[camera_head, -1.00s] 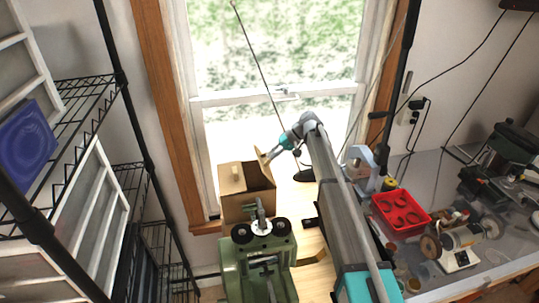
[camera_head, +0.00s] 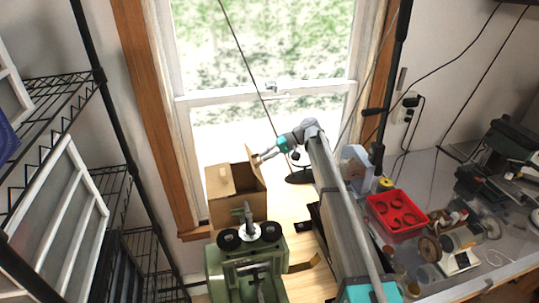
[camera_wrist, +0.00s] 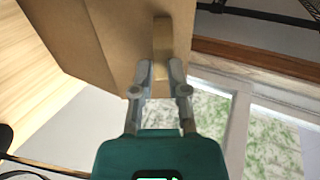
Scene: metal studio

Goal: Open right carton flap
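The brown cardboard carton (camera_head: 238,207) stands by the window in the head view, its top partly open. Its right flap (camera_head: 251,153) stands up, tilted, at the right rim. My gripper (camera_head: 262,158) reaches it from the right.
A green machine (camera_head: 245,265) stands just in front of the carton. A black wire shelf (camera_head: 50,100) is at left. A red tray (camera_head: 395,212) and several tools lie on the right bench. The window (camera_head: 260,60) is behind the carton.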

